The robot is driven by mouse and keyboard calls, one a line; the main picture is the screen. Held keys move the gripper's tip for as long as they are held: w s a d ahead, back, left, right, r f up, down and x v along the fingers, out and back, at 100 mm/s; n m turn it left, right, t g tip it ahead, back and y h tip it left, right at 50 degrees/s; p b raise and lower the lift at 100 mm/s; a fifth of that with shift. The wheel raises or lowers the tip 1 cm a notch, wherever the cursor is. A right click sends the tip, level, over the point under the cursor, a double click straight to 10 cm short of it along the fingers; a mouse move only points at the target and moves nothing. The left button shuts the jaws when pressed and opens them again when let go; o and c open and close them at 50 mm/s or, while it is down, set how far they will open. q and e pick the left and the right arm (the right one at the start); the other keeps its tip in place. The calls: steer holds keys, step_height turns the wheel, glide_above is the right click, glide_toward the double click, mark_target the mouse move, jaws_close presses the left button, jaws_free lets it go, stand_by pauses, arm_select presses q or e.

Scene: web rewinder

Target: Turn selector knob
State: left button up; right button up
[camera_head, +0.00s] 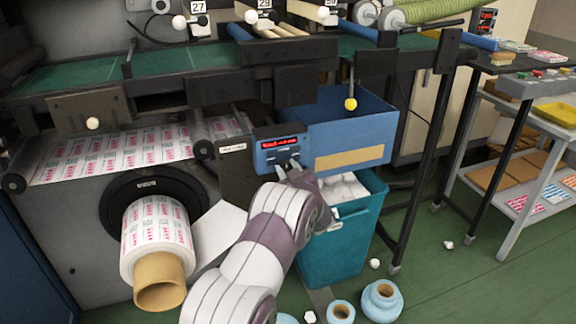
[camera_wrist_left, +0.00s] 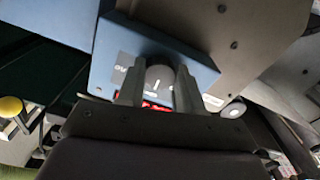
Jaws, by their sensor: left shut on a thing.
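The selector knob (camera_wrist_left: 157,77) is a dark grey round knob with a white pointer line on the blue control box, seen in the left wrist view. In the head view the blue control box (camera_head: 279,140) has a red lit display, and my gripper hides the knob there. My left gripper (camera_head: 287,170) reaches the lower front of the box. In the left wrist view its two fingers (camera_wrist_left: 158,92) stand on either side of the knob and are shut on it. My right gripper is not in view.
A blue bin (camera_head: 347,125) with a tan label stands right of the box, above a teal bin (camera_head: 335,250) of white scraps. A printed roll (camera_head: 157,228) on a cardboard core sits at left. Blue rolls (camera_head: 380,301) lie on the green floor.

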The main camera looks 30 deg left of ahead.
arm_select(q)
steer(key=shift+r+m, duration=0.1)
steer(key=shift+m, duration=0.2)
stand_by(0.4)
